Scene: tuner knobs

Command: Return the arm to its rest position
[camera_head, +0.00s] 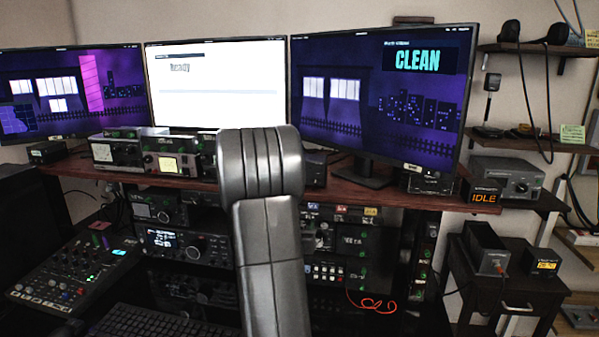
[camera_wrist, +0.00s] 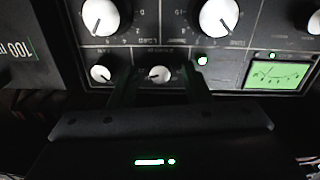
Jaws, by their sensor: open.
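My grey arm (camera_head: 263,200) rises through the middle of the head view and hides part of the desk and the radio rack behind it; my gripper does not show there. In the wrist view my dark gripper (camera_wrist: 160,88) points at a tuner panel (camera_wrist: 150,48). Its two fingers are apart, on either side of a small white knob (camera_wrist: 159,74). I cannot tell whether they touch it. Another small knob (camera_wrist: 101,73) sits to the left. Two large white knobs, one at left (camera_wrist: 100,17) and one at right (camera_wrist: 218,17), are above. A lit green meter (camera_wrist: 276,75) is at right.
Three monitors stand on the wooden shelf; the right one (camera_head: 383,90) reads "CLEAN" and the middle one (camera_head: 215,85) reads "Ready". A mixer (camera_head: 72,275) and keyboard (camera_head: 170,320) lie at lower left. A side table (camera_head: 508,290) and shelves (camera_head: 535,50) stand at right.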

